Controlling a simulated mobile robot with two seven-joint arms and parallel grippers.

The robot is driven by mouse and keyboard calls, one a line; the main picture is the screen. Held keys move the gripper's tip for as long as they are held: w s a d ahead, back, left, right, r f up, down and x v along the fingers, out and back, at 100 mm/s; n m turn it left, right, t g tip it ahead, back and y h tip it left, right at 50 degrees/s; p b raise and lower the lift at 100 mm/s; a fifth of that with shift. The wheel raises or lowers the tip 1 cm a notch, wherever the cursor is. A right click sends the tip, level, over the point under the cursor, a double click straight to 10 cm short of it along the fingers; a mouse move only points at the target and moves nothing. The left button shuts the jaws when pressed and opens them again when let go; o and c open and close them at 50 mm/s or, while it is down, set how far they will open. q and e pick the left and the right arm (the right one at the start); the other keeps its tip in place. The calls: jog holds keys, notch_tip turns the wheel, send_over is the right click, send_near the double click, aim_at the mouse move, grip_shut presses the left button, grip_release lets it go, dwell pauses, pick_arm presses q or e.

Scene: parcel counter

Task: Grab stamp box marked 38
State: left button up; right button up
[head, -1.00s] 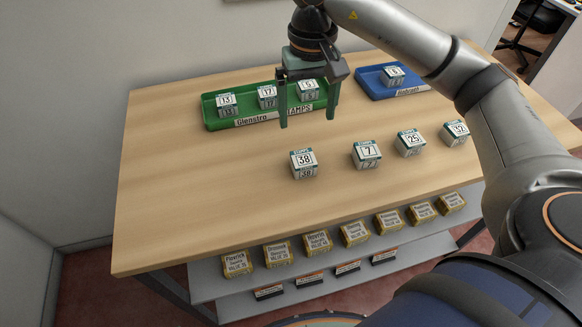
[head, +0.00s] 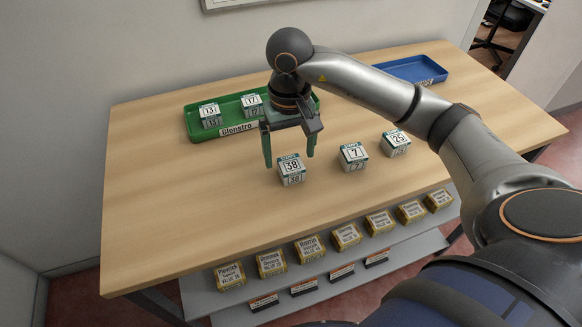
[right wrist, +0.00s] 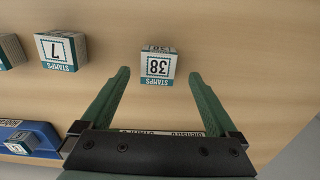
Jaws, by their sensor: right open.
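The stamp box marked 38 (head: 291,170) is a white and teal cube standing on the wooden counter. In the right wrist view the same box (right wrist: 157,66) lies ahead of the fingertips, about midway between their lines. My right gripper (head: 289,160) is open and empty, its fingers pointing down just behind the box in the head view. In the right wrist view its two green fingers (right wrist: 160,75) are spread wider than the box, with no contact visible. My left gripper is not in view.
Boxes 7 (head: 353,156) and 25 (head: 395,143) stand to the right. A green tray (head: 193,127) holding boxes 13 (head: 210,115) and 17 (head: 252,105) is behind; a blue tray (head: 436,71) is back right. Yellow boxes (head: 271,263) line the shelf below. The counter's left side is clear.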

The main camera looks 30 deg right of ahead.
aim_at(291, 164)
notch_tip(291, 164, down, 4)
jog(key=shift+d+f, duration=0.1)
jog(key=shift+d, duration=0.05)
jog(key=shift+c, duration=0.2)
jog(key=c, duration=1.4)
jog(key=shift+r, duration=0.2)
jog(key=shift+c, duration=0.2)
